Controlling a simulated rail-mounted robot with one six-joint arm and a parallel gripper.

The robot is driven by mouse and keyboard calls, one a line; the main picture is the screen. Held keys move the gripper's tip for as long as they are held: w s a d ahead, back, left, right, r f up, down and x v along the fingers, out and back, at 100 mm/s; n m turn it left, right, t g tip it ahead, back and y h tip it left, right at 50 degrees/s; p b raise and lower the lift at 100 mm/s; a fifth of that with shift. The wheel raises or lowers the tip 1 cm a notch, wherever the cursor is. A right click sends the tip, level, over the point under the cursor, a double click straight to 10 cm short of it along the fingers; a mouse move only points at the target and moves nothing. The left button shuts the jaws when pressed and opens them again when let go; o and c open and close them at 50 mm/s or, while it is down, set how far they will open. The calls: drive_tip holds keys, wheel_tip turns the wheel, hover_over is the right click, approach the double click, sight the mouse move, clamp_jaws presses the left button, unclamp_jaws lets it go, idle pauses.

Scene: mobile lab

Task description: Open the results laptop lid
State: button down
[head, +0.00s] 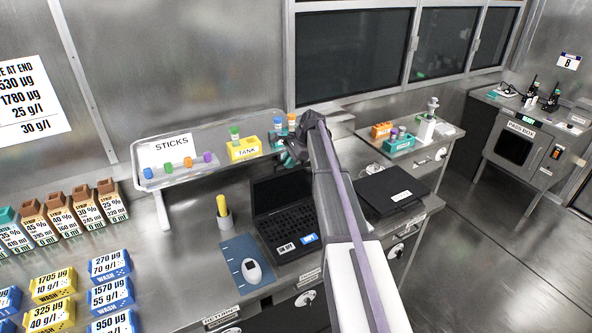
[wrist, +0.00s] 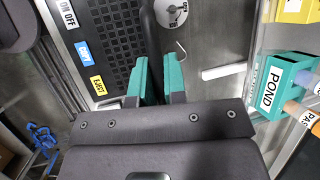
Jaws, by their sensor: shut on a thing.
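A black laptop (head: 289,221) stands on the steel bench with its lid (head: 278,190) raised, tilted back from the keyboard. Its keyboard base (wrist: 103,45) also shows in the wrist view, with ON OFF, blue and yellow stickers. My gripper (head: 291,157) is at the top edge of the lid, partly hidden by my arm. In the wrist view the teal fingers of my gripper (wrist: 158,80) are on either side of the dark lid (wrist: 149,40), which is seen nearly edge-on, and are shut on it. I cannot read any name on the laptop.
A flat black closed case or laptop (head: 390,192) lies to the right. A raised shelf (head: 180,184) holds vials and a yellow TANK rack (head: 244,150). A teal POND rack (wrist: 284,85) is close by.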

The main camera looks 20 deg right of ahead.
drive_tip(key=shift+w+a, duration=0.2)
drive_tip(key=shift+w, duration=2.7)
drive_tip(key=c, duration=1.2)
unclamp_jaws()
drive_tip(key=p+v, duration=0.9)
drive_tip(key=v, duration=0.2)
drive_tip(key=shift+s+p, duration=0.1)
drive_tip(key=shift+p, duration=0.25)
drive_tip(key=shift+f, duration=0.1)
